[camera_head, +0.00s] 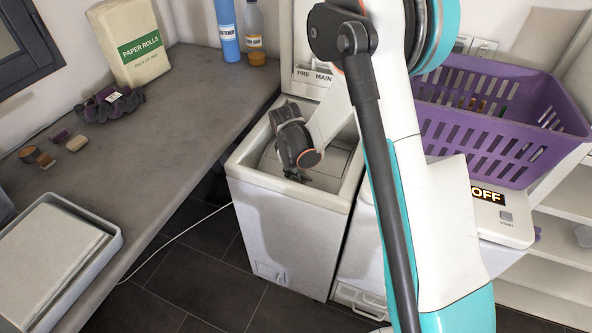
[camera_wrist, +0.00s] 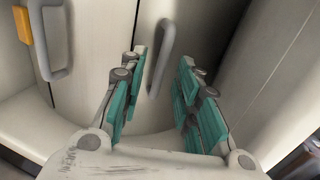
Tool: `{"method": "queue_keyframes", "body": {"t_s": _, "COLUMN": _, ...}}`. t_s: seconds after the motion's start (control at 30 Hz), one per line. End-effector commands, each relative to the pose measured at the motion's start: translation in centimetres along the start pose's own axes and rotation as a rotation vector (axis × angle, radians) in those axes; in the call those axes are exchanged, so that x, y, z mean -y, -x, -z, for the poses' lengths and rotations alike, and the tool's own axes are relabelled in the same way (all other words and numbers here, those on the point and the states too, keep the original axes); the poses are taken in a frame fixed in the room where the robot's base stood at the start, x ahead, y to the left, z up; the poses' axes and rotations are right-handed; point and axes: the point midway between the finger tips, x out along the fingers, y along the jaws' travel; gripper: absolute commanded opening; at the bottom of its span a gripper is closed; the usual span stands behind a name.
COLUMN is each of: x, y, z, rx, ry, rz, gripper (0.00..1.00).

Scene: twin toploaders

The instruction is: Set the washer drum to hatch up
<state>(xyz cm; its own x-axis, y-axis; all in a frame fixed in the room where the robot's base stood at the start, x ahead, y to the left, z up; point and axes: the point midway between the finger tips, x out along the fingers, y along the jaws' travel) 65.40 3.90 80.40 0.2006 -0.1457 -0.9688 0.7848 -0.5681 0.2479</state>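The washer (camera_head: 285,235) is a white toploader with its lid raised; "PRE" and "MAIN" show on the lid. In its open top lies the pale drum (camera_head: 338,162), partly hidden by my arm. My gripper (camera_head: 303,177) points down into this opening. In the wrist view my gripper (camera_wrist: 163,75) is open, with teal pads apart. A grey bar handle (camera_wrist: 162,58) shows between the fingertips, against a pale surface; I cannot tell whether the pads touch it. A second grey handle (camera_wrist: 46,45) with an orange piece (camera_wrist: 22,24) is at the left. I cannot clearly make out the hatch.
The opening's walls stand close around my gripper. To the right, a second machine (camera_head: 500,222) with an "OFF" display carries a purple basket (camera_head: 480,115). A grey counter (camera_head: 170,125) at the left bears a paper-rolls bag (camera_head: 130,40), bottles and a tray (camera_head: 115,240).

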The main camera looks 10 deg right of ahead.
Motion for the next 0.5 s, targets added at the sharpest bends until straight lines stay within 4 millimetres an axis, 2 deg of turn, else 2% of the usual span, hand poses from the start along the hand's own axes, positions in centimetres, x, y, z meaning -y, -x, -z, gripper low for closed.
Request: {"method": "queue_keyframes", "body": {"t_s": 0.5, "x": 0.1, "y": 8.7, "z": -0.1, "rx": 0.0, "ry": 0.0, "rz": 0.0, "gripper": 0.3}}
